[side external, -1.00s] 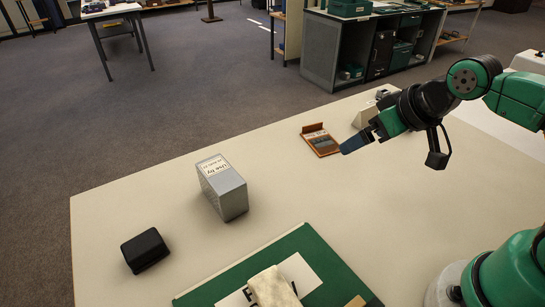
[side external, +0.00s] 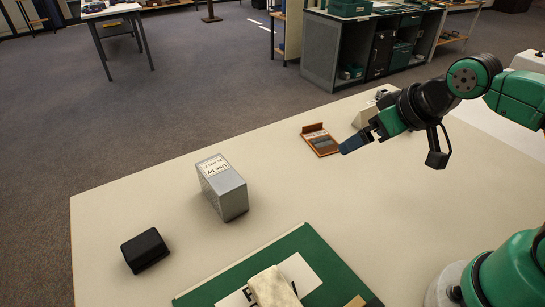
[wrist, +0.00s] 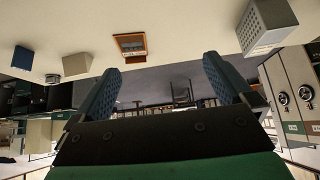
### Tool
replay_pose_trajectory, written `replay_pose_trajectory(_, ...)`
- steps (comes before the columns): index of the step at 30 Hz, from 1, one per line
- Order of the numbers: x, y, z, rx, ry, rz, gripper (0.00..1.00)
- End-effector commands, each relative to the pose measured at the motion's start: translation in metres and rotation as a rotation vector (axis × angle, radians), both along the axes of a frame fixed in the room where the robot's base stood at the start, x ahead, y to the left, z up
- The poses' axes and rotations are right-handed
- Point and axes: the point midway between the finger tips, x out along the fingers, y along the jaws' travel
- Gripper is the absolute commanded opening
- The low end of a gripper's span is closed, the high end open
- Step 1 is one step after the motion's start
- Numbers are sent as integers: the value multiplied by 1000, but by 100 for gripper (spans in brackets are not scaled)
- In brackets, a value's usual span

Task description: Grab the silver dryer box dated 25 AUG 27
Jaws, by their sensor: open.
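The silver dryer box (side external: 228,197) stands upright on the table, left of centre in the side view, with a white label on top. The label reads "Use by"; the smaller date line is too small to read. In the wrist view the box (wrist: 263,27) shows at the upper right with its perforated face. My gripper (side external: 357,143) is above the table, well right of the box and apart from it. In the wrist view its two blue fingers (wrist: 161,75) are spread wide with nothing between them.
A black case (side external: 145,250) lies left of the silver box. A brown tray (side external: 320,140) and a pale block (side external: 365,116) lie near my gripper. The middle of the table (side external: 300,190) is clear.

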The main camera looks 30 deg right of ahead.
Motion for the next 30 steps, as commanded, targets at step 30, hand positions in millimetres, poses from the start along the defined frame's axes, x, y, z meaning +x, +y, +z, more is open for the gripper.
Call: replay_pose_trajectory(30,78,127,50,-81,-266,-22,100)
